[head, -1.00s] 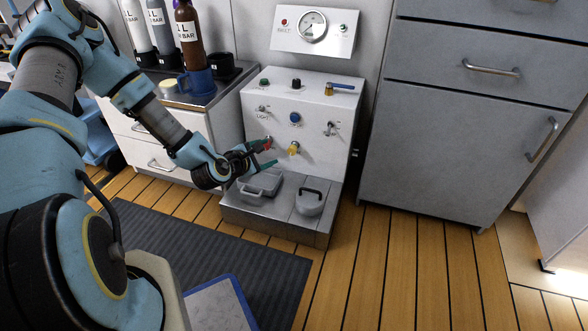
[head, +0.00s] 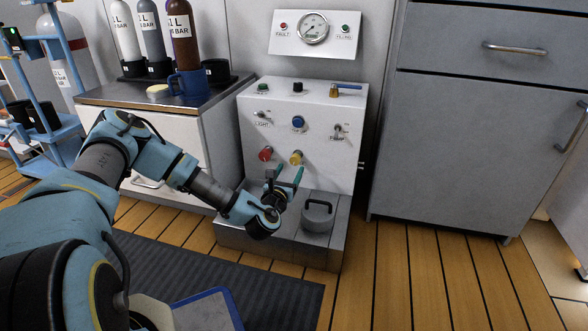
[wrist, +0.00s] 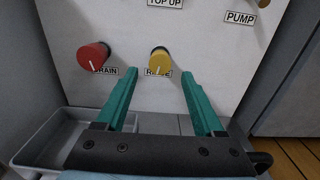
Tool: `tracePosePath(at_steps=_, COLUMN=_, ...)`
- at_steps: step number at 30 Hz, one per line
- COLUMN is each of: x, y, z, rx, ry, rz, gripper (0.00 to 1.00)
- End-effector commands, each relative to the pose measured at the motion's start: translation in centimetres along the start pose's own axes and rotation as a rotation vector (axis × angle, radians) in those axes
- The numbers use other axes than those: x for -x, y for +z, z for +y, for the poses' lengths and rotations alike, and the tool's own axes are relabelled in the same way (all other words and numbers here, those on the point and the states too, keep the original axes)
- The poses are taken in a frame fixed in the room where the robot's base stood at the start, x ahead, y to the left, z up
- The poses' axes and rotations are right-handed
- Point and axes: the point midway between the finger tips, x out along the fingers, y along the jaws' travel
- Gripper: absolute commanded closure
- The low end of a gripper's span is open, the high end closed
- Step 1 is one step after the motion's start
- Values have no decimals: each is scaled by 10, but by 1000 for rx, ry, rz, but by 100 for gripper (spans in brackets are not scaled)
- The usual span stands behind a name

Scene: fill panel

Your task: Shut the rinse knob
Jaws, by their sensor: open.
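The rinse knob is the yellow knob (head: 296,157) on the lower front of the white panel (head: 350,111). In the wrist view the yellow knob (wrist: 160,61) sits above a partly covered label, its white mark pointing down. My gripper (head: 285,175) is just in front of and below this knob. In the wrist view my gripper's green fingers (wrist: 160,85) are spread apart, one to each side below the knob, with nothing between them. I cannot tell how far the fingertips are from the panel.
A red knob (head: 265,154) labelled DRAIN is left of the yellow one. A grey tray (wrist: 42,140) lies below the red knob.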

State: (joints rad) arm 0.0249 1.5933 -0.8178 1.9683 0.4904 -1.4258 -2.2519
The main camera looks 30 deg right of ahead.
Motion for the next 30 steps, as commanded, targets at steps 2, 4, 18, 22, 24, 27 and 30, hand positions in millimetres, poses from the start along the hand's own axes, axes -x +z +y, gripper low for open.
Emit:
tracePosePath(at_steps=2, x=-15, y=-4, z=0, rx=-4, ry=-1, rz=-3, gripper=30)
tracePosePath(at_steps=4, x=-26, y=-3, z=0, rx=-2, ry=0, rz=-4, gripper=30)
tracePosePath(at_steps=18, x=-50, y=0, z=0, rx=-1, ry=0, rz=1, gripper=30)
tracePosePath(at_steps=22, x=-50, y=0, z=0, rx=-1, ry=-1, rz=1, gripper=35)
tracePosePath(at_steps=24, x=-50, y=0, z=0, rx=-1, ry=-1, rz=1, gripper=43)
tracePosePath(at_steps=27, x=-50, y=0, z=0, rx=-1, ry=-1, rz=1, gripper=54)
tracePosePath(at_steps=30, x=-50, y=0, z=0, rx=-2, ry=-1, rz=1, gripper=65)
